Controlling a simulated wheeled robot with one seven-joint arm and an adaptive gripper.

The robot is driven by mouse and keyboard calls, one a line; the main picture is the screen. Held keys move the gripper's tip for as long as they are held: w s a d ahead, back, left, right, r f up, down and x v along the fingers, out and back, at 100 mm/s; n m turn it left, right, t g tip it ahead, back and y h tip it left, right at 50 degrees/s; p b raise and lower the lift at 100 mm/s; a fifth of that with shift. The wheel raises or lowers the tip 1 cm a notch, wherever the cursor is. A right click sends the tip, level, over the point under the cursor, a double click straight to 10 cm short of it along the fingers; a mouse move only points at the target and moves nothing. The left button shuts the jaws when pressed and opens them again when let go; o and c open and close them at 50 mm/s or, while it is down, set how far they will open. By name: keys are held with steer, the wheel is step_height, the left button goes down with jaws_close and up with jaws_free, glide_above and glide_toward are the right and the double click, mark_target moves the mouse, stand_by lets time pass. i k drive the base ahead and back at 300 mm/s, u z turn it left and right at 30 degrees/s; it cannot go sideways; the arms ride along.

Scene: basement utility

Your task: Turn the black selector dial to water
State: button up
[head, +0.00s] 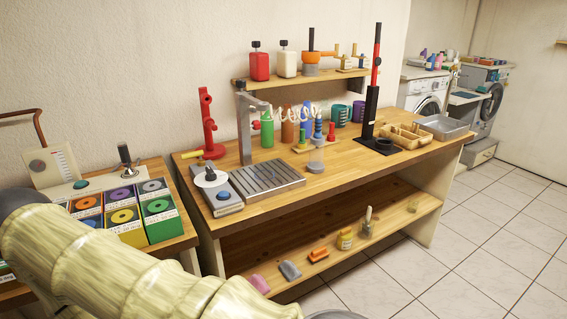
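A tap unit stands on the wooden workbench (330,185), with a tall grey spout (244,125) and a ribbed drip tray (266,178). On the grey control box (229,209) at its left is a round white disc (203,182) with a small dark knob (210,174) on top, which looks like the black selector dial. Its markings and pointing direction are too small to read. A blue button (222,196) sits in front of it. My gripper is not in view. My pale arm fills the lower left, in front of and below the bench, apart from the dial.
A red stand (207,125) is behind the dial. Bottles, mugs and a black lever press (374,110) stand further right. A left table carries coloured boxes (122,218) and a lever (125,155). Tiled floor (480,230) is free at right.

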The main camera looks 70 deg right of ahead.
mark_target(211, 175)
steer(key=z, duration=1.4)
